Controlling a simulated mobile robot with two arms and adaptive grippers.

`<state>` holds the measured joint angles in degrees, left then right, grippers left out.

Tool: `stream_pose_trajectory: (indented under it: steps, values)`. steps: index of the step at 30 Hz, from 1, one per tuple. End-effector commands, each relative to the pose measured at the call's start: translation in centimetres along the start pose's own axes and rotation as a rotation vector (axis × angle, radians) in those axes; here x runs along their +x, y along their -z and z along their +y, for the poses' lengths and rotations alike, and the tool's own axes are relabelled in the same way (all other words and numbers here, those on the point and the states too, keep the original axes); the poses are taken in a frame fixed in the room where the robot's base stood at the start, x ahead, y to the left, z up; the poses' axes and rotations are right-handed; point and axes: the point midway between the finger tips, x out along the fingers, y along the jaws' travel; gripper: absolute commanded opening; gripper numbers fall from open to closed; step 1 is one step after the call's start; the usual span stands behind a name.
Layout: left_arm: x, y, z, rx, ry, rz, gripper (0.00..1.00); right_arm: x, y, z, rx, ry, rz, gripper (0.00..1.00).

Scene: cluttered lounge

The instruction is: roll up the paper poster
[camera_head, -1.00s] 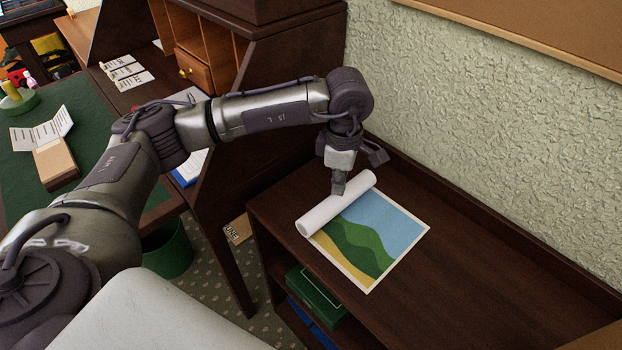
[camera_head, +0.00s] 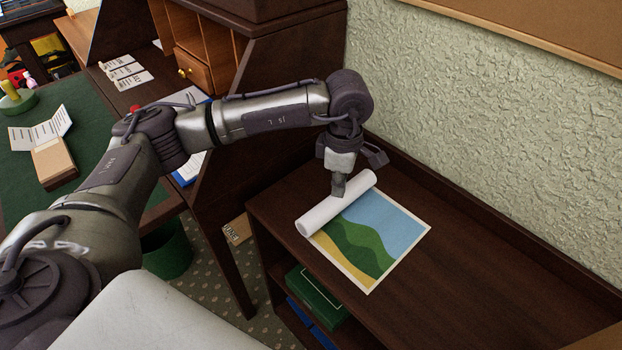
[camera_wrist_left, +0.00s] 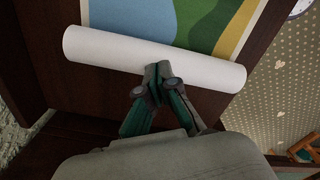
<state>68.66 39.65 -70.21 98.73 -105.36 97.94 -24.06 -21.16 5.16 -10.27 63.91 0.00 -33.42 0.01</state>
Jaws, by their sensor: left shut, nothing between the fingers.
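The paper poster (camera_head: 368,243) lies on top of the dark wooden shelf unit, its flat part showing blue sky, green hills and a yellow strip. Its left edge is curled into a white roll (camera_head: 322,217). My left gripper (camera_head: 338,190) is shut and empty, with its fingertips at the far-left side of the roll, near its middle. In the left wrist view the shut fingertips (camera_wrist_left: 157,72) are right against the white roll (camera_wrist_left: 120,55), or very close; contact is hard to tell. The flat poster (camera_wrist_left: 190,20) extends beyond the roll. My right gripper is not in view.
The bare shelf top (camera_head: 480,270) is free to the right of the poster. A textured wall (camera_head: 480,110) rises behind it. Green and blue boxes (camera_head: 315,292) sit on the lower shelf. A wooden desk with papers (camera_head: 125,72) stands at the left, a green bin (camera_head: 168,250) below.

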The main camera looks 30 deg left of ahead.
Motion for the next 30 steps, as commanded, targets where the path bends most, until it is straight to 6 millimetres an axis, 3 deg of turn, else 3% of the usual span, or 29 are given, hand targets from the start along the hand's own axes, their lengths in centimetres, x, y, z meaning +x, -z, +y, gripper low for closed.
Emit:
stream_pose_trajectory:
  steps: [30]
  values:
    - [0.2, -1.9, -1.1, 0.001, 0.000, 0.000, 0.00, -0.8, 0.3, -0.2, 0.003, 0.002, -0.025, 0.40]
